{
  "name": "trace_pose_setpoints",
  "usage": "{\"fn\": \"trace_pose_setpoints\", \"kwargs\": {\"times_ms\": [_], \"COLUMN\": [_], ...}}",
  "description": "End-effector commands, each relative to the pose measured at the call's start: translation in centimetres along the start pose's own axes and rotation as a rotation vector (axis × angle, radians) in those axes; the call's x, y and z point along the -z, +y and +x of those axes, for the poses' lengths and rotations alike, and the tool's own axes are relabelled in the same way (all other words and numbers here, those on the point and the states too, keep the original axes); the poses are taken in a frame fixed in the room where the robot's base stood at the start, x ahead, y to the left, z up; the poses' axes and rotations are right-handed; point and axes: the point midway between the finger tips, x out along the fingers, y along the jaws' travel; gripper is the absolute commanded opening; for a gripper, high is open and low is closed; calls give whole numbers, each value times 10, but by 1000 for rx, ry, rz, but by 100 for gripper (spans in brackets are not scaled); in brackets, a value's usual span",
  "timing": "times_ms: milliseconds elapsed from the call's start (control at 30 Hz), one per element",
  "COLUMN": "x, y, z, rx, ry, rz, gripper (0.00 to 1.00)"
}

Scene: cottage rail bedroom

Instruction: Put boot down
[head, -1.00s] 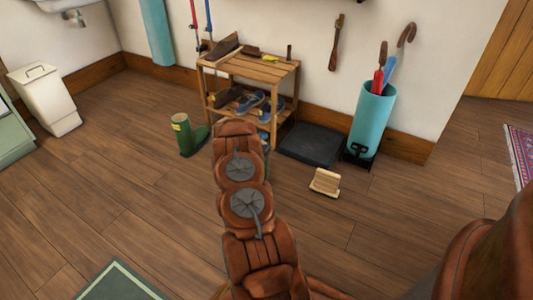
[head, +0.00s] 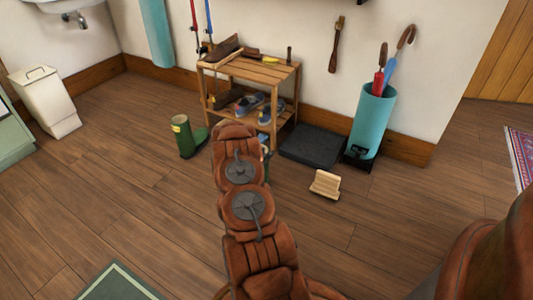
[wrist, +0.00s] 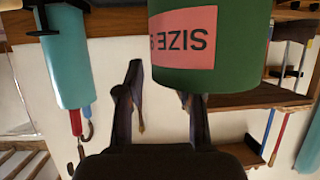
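A green boot (wrist: 222,75) with a pink size label fills the upper right of the wrist view, which is upside down, so the boot stands roughly upright. My gripper (wrist: 160,85) is open, its two fingers well apart. The left finger is beside the boot's edge; the right fingertip is hidden behind the boot. In the head view my arm covers most of the gripper and this boot, so I cannot tell whether the boot touches the floor. A second green boot (head: 186,138) with a yellowish label stands on the floor left of the rack.
A wooden shoe rack (head: 277,70) holding shoes stands against the wall. A dark mat (head: 314,146), a teal umbrella stand (head: 371,120) and a small wooden block (head: 325,184) are to its right. A white bin (head: 45,102) is at left.

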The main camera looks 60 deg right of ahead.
Motion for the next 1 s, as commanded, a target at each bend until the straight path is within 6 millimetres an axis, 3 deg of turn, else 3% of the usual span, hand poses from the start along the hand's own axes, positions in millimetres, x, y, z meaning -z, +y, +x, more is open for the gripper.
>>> {"fn": "trace_pose_setpoints", "kwargs": {"times_ms": [600, 800, 1000], "x": [2, 2, 0], "y": [-1, -1, -1], "z": [-91, -110, -116], "rx": [2, 1, 3], "ry": [-3, 1, -2], "rz": [-1, -1, 0], "gripper": [37, 37, 37]}}
